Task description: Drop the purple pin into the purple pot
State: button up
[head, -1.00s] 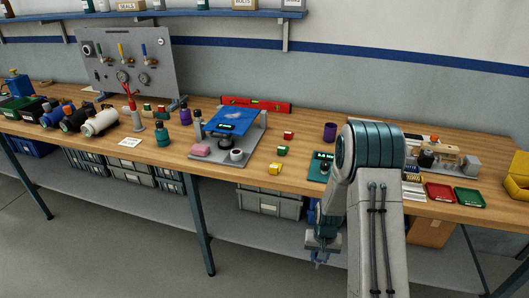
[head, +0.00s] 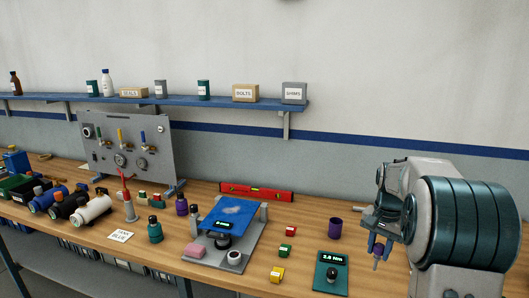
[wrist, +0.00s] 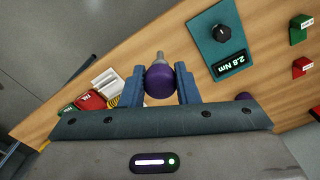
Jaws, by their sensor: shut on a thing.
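My gripper (head: 379,247) is shut on the purple pin (wrist: 160,82), which has a round purple body and a grey tip. In the head view the purple pin (head: 377,264) hangs small below the fingers, above the right part of the bench. The purple pot (head: 335,228) stands upright on the bench, left of my gripper, apart from the pin. A sliver of purple, likely the pot, shows in the wrist view (wrist: 243,97) beside my gripper body, which hides the rest. The inside of the pot is hard to see.
A teal torque meter (head: 331,272) reading 2.8 Nm lies in front of the pot. Red (head: 291,231), green (head: 285,250) and yellow (head: 277,275) blocks lie left of it. A stand with a blue plate (head: 232,218) is further left. My arm hides the bench's right end.

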aim_at(335, 236)
jog(key=i, duration=1.15)
